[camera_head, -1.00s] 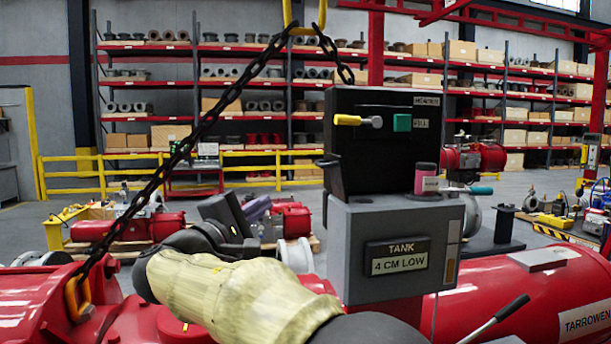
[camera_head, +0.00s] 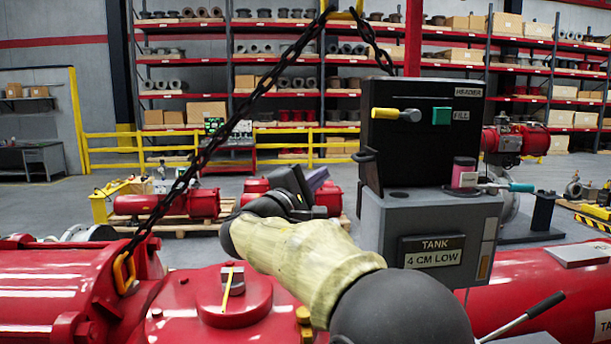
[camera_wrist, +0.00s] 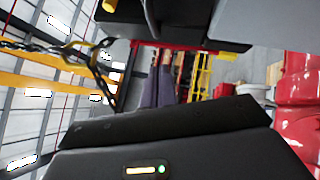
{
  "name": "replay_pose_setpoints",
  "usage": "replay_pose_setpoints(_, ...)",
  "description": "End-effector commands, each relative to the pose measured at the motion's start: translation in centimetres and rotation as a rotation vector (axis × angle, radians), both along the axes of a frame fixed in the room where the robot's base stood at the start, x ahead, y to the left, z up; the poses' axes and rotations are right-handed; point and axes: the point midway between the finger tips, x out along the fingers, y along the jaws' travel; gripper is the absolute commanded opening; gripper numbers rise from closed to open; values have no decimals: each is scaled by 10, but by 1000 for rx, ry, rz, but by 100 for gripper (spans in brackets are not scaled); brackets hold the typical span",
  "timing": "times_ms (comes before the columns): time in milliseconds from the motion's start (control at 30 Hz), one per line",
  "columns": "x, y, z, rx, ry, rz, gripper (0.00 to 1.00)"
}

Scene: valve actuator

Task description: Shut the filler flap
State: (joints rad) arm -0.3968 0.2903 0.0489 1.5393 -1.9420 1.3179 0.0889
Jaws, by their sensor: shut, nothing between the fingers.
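The black header box (camera_head: 420,132) stands on the grey tank box (camera_head: 428,232), labelled "TANK 4 CM LOW". The filler flap (camera_head: 370,172) is a dark plate standing up, open, at the left end of the tank box top. A dark round opening (camera_head: 398,195) lies in that top to its right. My gripper (camera_head: 322,174) has purple fingers held together, with nothing between them. It is left of the flap at about its height in the picture, apart from it. In the wrist view the fingers (camera_wrist: 166,72) point up toward the black box (camera_wrist: 180,14). The flap is hard to tell there.
A black chain (camera_head: 215,145) hangs left of my gripper, down to the red machine (camera_head: 190,310). A yellow lever (camera_head: 392,114) and green button (camera_head: 441,115) are on the black box. A pink jar (camera_head: 463,172) stands on the tank box's right side.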

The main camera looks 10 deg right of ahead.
Motion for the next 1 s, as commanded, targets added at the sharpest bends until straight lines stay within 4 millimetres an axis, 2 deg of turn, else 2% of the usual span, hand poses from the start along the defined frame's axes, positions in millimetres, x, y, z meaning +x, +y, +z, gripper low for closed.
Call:
replay_pose_setpoints(33, 6, -6, 7, -1, 0, -2, 0)
replay_pose_setpoints(133, 17, -18, 11, -1, 3, -3, 0)
replay_pose_setpoints(400, 14, -47, 21, 0, 1, -1, 0)
replay_pose_setpoints(1000, 13, -49, 20, 8, -1, 5, 0)
